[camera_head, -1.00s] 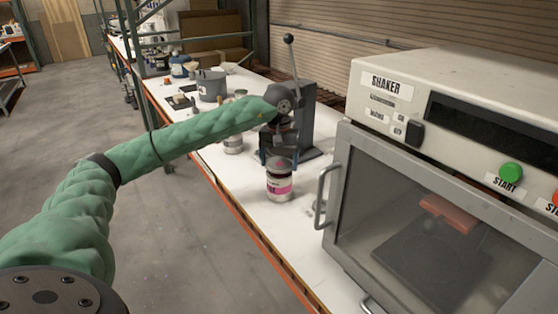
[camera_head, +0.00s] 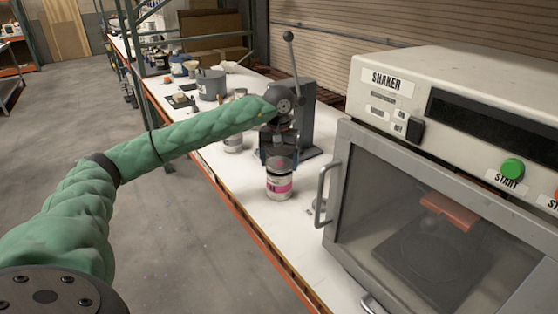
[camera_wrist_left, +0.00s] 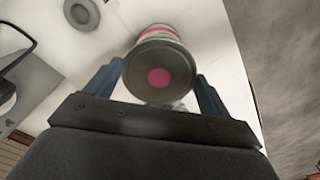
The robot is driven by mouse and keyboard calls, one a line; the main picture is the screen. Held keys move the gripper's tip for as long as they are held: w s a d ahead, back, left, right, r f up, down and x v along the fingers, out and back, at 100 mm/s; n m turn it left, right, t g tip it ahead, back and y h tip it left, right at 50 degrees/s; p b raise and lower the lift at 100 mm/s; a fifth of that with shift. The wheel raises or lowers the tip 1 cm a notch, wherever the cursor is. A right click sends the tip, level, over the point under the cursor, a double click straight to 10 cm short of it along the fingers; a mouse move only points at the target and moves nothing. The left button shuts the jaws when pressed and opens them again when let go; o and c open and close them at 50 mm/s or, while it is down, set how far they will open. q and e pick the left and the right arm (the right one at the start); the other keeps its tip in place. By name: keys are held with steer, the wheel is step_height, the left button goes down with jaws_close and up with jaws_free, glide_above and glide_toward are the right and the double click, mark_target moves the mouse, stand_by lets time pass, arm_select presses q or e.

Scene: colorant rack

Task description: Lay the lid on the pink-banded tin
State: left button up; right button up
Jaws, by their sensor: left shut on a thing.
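The pink-banded tin (camera_head: 279,187) stands upright on the white bench, left of the shaker's door handle. Its pink band also shows at the top of the left wrist view (camera_wrist_left: 158,29). The lid (camera_head: 281,164) is a grey disc with a pink dot. In the left wrist view the lid (camera_wrist_left: 148,66) lies between my blue fingers, in front of the tin's top. My left gripper (camera_head: 280,159) is shut on the lid, right over the tin. The tin's rim is mostly hidden, and I cannot tell whether the lid touches it. My right gripper is out of view.
The shaker (camera_head: 440,110), with its door handle (camera_head: 326,193), stands close on the right. A grey stand with a lever (camera_head: 300,115) is just behind my gripper. The bench's front edge is left of the tin.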

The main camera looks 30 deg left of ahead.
arm_select(q)
steer(key=shift+f+b, duration=0.45)
steer(key=shift+f, duration=0.15)
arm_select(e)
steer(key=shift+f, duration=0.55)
arm_select(q)
steer(key=shift+r, duration=0.1)
steer(key=o, duration=0.9)
steer(key=shift+c, duration=0.2)
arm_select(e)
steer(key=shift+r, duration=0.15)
arm_select(q)
steer(key=shift+r, duration=0.1)
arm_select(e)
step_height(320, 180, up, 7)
arm_select(q)
step_height(320, 180, up, 7)
steer(key=shift+r+p, duration=0.1)
steer(key=shift+p, duration=1)
steer(key=shift+r, duration=0.15)
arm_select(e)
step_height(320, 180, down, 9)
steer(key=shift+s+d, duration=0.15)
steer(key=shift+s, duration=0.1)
